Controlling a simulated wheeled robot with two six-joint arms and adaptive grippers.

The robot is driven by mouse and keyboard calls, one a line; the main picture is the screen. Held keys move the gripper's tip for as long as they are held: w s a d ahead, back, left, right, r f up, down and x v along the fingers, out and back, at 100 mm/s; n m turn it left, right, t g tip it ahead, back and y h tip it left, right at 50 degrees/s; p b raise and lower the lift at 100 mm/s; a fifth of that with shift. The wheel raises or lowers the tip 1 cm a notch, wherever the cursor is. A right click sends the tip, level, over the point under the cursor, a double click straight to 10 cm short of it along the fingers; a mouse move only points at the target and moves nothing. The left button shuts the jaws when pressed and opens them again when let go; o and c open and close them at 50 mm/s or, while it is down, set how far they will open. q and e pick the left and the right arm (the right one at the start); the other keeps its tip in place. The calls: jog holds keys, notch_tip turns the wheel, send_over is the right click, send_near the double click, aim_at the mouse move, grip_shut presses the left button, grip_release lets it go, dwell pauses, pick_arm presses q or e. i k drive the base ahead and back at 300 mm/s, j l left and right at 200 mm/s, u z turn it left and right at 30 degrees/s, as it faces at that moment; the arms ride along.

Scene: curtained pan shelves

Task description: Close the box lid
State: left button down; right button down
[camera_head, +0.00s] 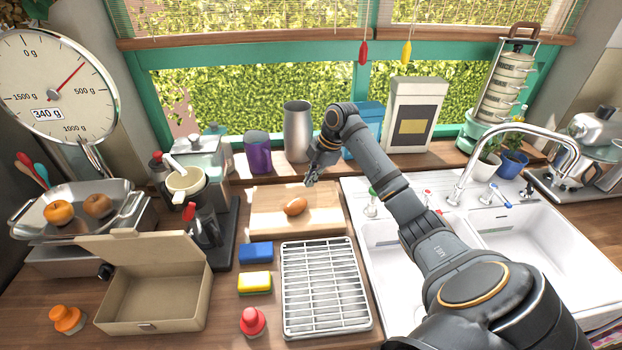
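A beige box (150,328) stands on the counter at the lower left. Its lid (140,250) is open, raised at the back edge, and the inside of the box looks empty. My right arm reaches in from the lower right, and its gripper (311,180) hangs above the back of the wooden cutting board, well to the right of and behind the box. The gripper is small and dark here, so its finger opening is unclear. My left gripper is not in view.
A brown egg (295,206) lies on the cutting board (330,216). A wire rack (325,290), blue sponge (256,252), yellow sponge (255,282) and red-knobbed item (252,321) lie right of the box. An orange-knobbed item (68,319) sits left of it. The scale (60,258) stands behind.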

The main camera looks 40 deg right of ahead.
aim_at(126, 246)
jog(key=k+j, duration=1.25)
